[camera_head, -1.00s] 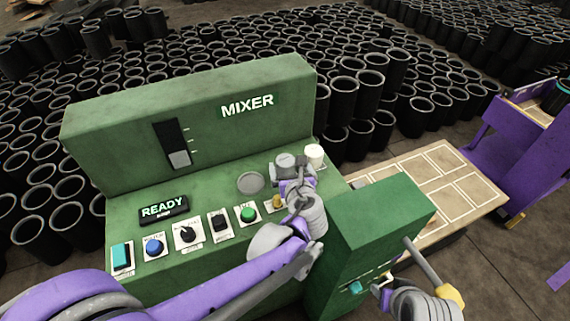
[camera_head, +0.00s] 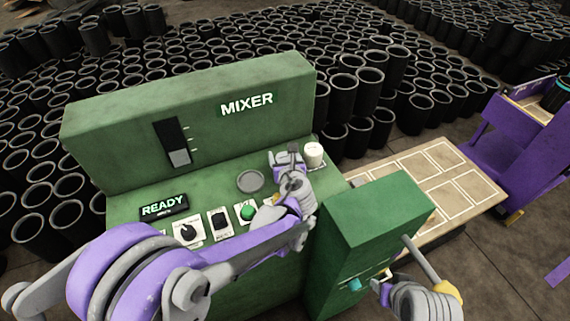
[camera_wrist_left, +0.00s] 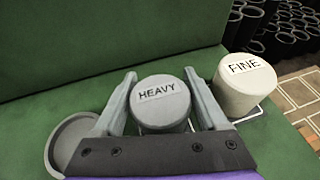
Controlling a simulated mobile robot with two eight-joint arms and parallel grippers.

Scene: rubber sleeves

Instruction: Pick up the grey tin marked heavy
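The grey tin marked HEAVY (camera_wrist_left: 160,102) stands upright on the green panel in the left wrist view. My left gripper (camera_wrist_left: 159,80) has one finger on each side of the tin, close to its sides; I cannot tell whether they touch it. In the head view, my left gripper (camera_head: 287,162) is over the tin's place and largely hides it. My right gripper (camera_head: 382,284) is at the bottom right beside the green cabinet; its finger opening is unclear.
A pale tin marked FINE (camera_wrist_left: 243,84) stands close to the right. A round grey dish (camera_head: 250,181) lies to the left. The green MIXER console (camera_head: 200,120) rises behind, with knobs in front. A tray (camera_head: 440,170) lies to the right.

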